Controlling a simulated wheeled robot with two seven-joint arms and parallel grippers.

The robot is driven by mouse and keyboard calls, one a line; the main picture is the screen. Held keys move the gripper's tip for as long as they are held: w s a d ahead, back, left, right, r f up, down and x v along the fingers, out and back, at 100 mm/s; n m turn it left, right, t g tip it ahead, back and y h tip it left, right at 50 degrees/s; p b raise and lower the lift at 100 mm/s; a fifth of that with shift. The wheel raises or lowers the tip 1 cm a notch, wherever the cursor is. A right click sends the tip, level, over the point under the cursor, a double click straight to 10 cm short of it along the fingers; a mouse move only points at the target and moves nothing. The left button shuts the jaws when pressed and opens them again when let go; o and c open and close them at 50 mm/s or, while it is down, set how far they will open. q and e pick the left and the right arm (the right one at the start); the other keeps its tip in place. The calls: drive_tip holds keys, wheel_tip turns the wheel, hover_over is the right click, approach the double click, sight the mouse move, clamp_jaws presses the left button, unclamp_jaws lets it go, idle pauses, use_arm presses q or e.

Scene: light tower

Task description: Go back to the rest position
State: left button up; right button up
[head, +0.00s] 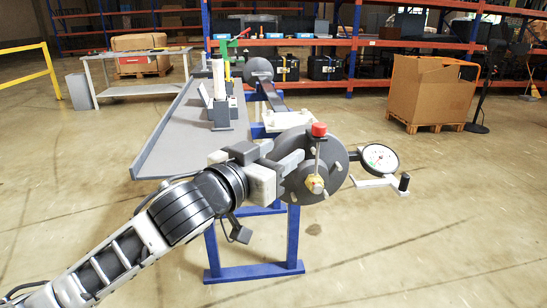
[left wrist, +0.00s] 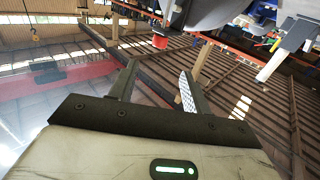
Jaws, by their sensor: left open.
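My left gripper (head: 290,163) comes in from the left and is at the left side of a round grey flange (head: 333,177) with pegs around its rim. A red knob (head: 319,130) on a thin stem and a brass fitting (head: 315,184) are in front of the flange. In the left wrist view my left gripper (left wrist: 158,82) has its two fingers apart with nothing between them. The red knob (left wrist: 160,40) shows just beyond the fingertips. Whether the fingers touch the flange is unclear. My right gripper is in neither view.
A grey table (head: 190,128) on blue legs lies behind. A cardboard box (head: 432,90) on a pallet stands at the back right, with shelving behind. The floor at the right front is clear.

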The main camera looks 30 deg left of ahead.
use_arm(q)
drive_tip(key=shift+s+a, duration=0.1)
drive_tip(key=shift+s, duration=0.35)
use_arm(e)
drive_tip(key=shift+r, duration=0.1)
use_arm(q)
drive_tip(key=s+d+f+g+p, duration=0.2)
drive_tip(key=f, duration=0.6)
drive_tip(key=s+d+f+g+p, duration=0.2)
drive_tip(key=s+f, duration=0.1)
drive_tip(key=f, duration=0.5)
drive_tip(key=s+d+f+g+p, duration=0.2)
drive_tip(key=s+d+f, duration=0.1)
drive_tip(key=s+f, duration=0.9)
drive_tip(key=shift+s+d+f+g, duration=0.2)
drive_tip(key=shift+f+g, duration=0.1)
drive_tip(key=shift+g, duration=0.1)
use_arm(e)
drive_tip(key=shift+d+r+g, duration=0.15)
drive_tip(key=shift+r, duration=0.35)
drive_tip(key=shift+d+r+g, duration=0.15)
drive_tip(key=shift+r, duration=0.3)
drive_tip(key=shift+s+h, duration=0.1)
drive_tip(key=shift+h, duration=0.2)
